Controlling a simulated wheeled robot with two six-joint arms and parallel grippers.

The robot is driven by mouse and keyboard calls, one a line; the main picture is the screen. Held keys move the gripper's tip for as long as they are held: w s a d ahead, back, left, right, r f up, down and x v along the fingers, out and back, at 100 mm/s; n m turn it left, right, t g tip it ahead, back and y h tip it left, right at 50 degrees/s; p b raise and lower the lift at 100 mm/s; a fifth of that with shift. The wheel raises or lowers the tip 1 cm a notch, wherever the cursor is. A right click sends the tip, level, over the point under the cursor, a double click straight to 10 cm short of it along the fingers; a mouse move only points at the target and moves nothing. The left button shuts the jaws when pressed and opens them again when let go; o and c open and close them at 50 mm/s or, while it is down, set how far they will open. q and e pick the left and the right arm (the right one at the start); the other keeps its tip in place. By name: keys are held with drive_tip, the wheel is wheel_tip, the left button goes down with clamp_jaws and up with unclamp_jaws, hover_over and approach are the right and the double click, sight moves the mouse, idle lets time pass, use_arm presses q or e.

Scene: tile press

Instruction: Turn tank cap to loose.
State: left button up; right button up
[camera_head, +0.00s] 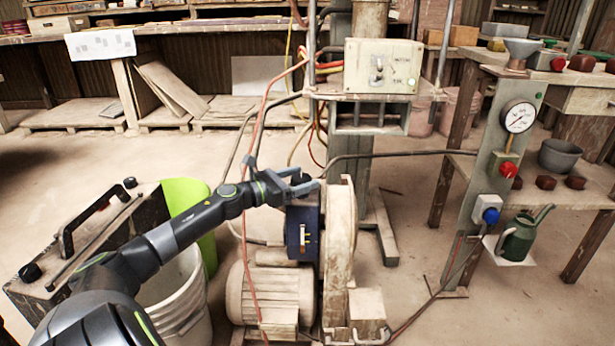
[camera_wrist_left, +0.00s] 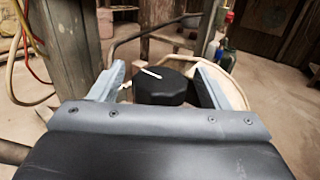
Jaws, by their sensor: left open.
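The black tank cap (camera_wrist_left: 162,88) shows in the left wrist view, with a pale pointer line on its top and another pale mark at its left side. My left gripper (camera_wrist_left: 160,72) is open, with one finger on each side of the cap. Gaps seem to remain between cap and fingers, but I cannot tell contact for sure. In the head view my left gripper (camera_head: 304,184) is just above the blue housing (camera_head: 302,234) of the machine, and it mostly hides the cap there. My right gripper is not in view.
A pale round wheel guard (camera_head: 340,235) stands right beside the gripper. Red and black hoses (camera_head: 262,130) hang close behind it. A control box (camera_head: 382,67) is above at the back. A post with a gauge (camera_head: 519,117) and a green watering can (camera_head: 520,238) are at right.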

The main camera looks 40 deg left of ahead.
use_arm(q)
drive_tip(key=shift+x, duration=1.25)
drive_tip(key=c, duration=1)
